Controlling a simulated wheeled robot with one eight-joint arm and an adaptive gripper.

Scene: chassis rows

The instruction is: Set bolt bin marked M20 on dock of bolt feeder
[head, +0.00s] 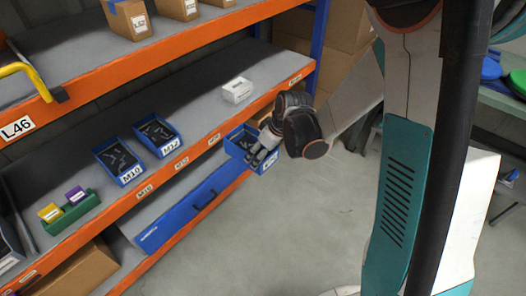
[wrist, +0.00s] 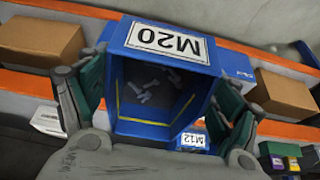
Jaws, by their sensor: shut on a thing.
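The blue bolt bin marked M20 (wrist: 128,97) fills the middle of the wrist view, with its white label (wrist: 167,42) upside down and several grey bolts inside. In the head view the bin (head: 236,146) is at the front edge of the middle shelf, partly hidden by my gripper (head: 266,150). In the wrist view my gripper (wrist: 158,92) has a green-padded finger on each side of the bin and is shut on it. Whether the bin touches the shelf cannot be told. I cannot identify the bolt feeder or its dock in either view.
Bins marked M10 (head: 119,162) and M12 (head: 157,134) stand on the middle shelf, left of my gripper. A white box (head: 237,90) stands behind. A long blue case (head: 177,222) lies on the shelf below. The grey floor (head: 290,230) in front is clear.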

